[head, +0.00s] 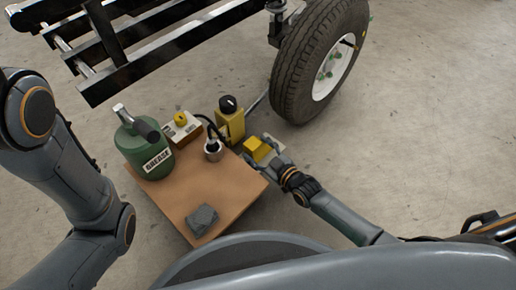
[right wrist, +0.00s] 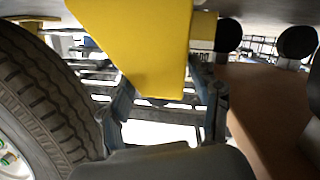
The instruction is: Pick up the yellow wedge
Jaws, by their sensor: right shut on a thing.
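The yellow wedge (head: 257,146) is at the right corner of the brown table in the head view. My right gripper (head: 270,148) is shut on it. In the right wrist view the yellow wedge (right wrist: 150,45) fills the upper middle, between the two fingers of my right gripper (right wrist: 165,105). I cannot tell for sure whether the wedge is clear of the tabletop. My left arm comes in at the left of the head view, but its gripper is not in view.
The brown table (head: 235,190) holds a green grease can (head: 145,150), a yellow bottle (head: 230,122), a box with a yellow knob (head: 182,130), a metal cup (head: 213,150) and a grey lump (head: 202,220). A wheel (head: 310,65) and a black frame (head: 125,65) stand behind.

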